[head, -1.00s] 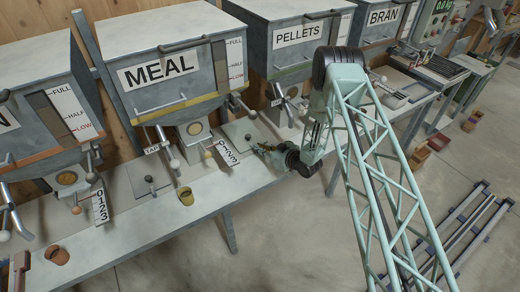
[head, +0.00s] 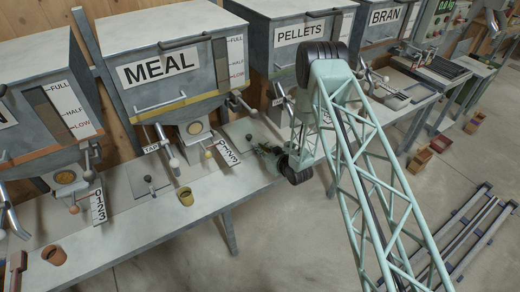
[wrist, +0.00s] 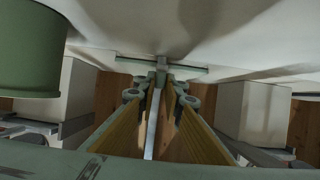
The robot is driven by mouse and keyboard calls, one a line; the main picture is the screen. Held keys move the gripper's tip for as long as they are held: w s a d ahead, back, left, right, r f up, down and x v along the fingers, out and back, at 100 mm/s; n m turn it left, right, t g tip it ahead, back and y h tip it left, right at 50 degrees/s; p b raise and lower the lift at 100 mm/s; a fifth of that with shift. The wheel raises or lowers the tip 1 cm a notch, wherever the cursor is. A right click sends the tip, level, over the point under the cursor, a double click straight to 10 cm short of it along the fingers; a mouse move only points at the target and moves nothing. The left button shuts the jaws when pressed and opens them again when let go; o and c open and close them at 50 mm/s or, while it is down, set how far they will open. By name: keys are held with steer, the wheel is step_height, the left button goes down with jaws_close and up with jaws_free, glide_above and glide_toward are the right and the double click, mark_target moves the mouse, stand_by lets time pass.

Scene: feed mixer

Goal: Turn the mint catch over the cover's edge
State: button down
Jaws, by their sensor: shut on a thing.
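In the wrist view, my gripper (wrist: 162,88) has its fingers drawn together at the tips on a small grey-green piece (wrist: 161,64), which looks like the mint catch. This piece stands at the middle of a thin grey-green strip (wrist: 190,69) along a pale surface, perhaps the cover. I cannot tell whether the catch lies over the cover's edge. In the head view, my gripper (head: 268,152) is low over the bench, between the MEAL and PELLETS bins. It is small and dark there, and the catch cannot be made out.
The MEAL bin (head: 170,68) and PELLETS bin (head: 290,45) stand behind the bench (head: 150,212). In the wrist view, a green rounded body (wrist: 30,50) is close at upper left.

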steer(key=c, duration=2.7)
jaws_free()
steer(key=shift+s, duration=0.1)
steer(key=shift+v, duration=5.95)
